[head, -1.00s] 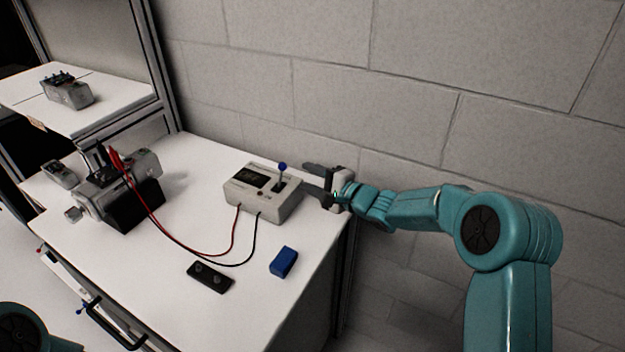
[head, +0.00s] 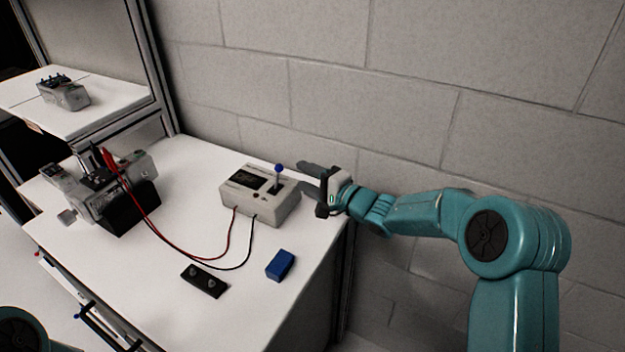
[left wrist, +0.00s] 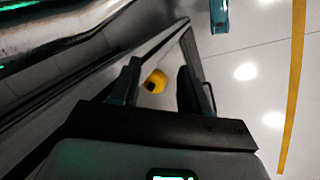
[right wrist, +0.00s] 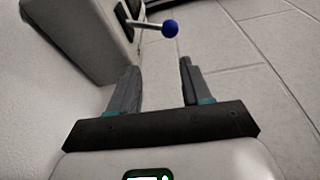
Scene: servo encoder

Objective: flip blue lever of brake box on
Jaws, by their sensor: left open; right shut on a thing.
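The brake box (head: 272,208) is a pale box with a dark display, standing near the table's back right edge. Its blue-tipped lever (head: 278,172) stands up from a dark plate on top. My right gripper (head: 308,178) is just right of the box, fingers towards the lever and apart from it.
Red and black wires run from the box to a grey and black device (head: 125,200) at left. A black plate with two knobs (head: 204,281) and a blue block (head: 280,265) lie in front. The wall (head: 420,100) is close behind my right arm.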

